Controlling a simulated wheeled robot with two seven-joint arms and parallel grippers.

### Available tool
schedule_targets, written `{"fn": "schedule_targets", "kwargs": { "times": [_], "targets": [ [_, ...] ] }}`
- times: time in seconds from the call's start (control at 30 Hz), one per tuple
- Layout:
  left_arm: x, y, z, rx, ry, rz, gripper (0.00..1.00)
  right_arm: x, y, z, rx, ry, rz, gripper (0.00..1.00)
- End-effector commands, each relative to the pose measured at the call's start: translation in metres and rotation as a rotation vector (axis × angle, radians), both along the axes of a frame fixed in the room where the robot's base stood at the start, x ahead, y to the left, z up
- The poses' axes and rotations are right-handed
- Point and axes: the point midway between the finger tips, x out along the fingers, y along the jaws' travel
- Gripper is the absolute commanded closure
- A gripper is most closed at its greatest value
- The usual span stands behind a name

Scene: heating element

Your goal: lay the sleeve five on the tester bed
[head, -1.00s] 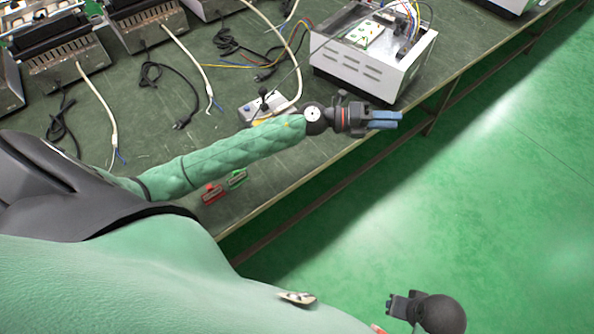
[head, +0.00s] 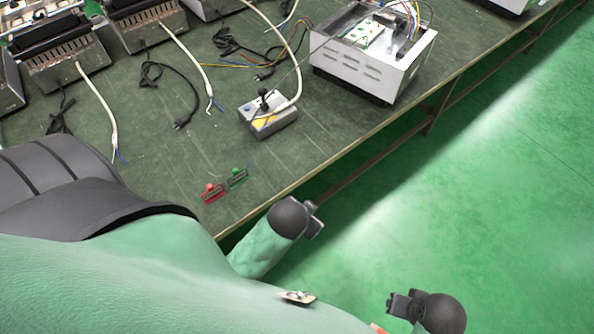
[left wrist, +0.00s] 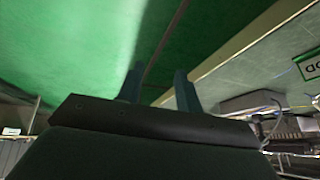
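I cannot pick out a sleeve five or a surely marked tester bed in either view. A small grey box with a black knob and a yellow patch (head: 267,113) stands on the green bench near its front edge; I cannot tell whether it is the tester. My left gripper (head: 314,219) is off the bench's front edge, above the floor, its fingers mostly hidden in the head view. The left wrist view shows its two fingers (left wrist: 158,88) apart with nothing between them. My right gripper (head: 402,304) is at the lower right over the floor; its finger gap is unclear.
The green bench (head: 190,150) carries a red clip (head: 212,193), a green clip (head: 237,178), loose cables and an open white appliance case (head: 365,68) with wires. Several dark heater units (head: 65,62) line the back left. Green floor (head: 480,200) is clear.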

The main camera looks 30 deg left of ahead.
Motion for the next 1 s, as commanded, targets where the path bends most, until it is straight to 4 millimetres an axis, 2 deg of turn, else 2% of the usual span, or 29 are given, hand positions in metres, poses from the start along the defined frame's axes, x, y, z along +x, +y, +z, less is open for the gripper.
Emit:
{"fn": "schedule_targets", "kwargs": {
  "times": [0.03,0.1,0.2,0.3,1.0],
  "targets": [
    [-0.026,-0.005,-0.006,-0.041,0.089,0.013,0.65,0.0,0.0,0.0,0.0,0.0,0.0,0.64],
    [-0.055,-0.011,-0.01,-0.083,0.193,0.02,0.65,0.0,0.0,0.0,0.0,0.001,0.0,0.64],
    [-0.083,-0.017,-0.013,-0.125,0.295,0.023,0.65,-0.001,0.0,0.0,0.001,0.001,-0.001,0.64],
    [-0.096,-0.021,-0.012,-0.146,0.342,0.021,0.65,-0.001,0.0,0.0,0.001,0.002,-0.001,0.64],
    [-0.098,-0.021,-0.013,-0.148,0.351,0.02,0.65,-0.001,0.0,0.0,0.001,0.001,-0.001,0.64]
  ]
}}
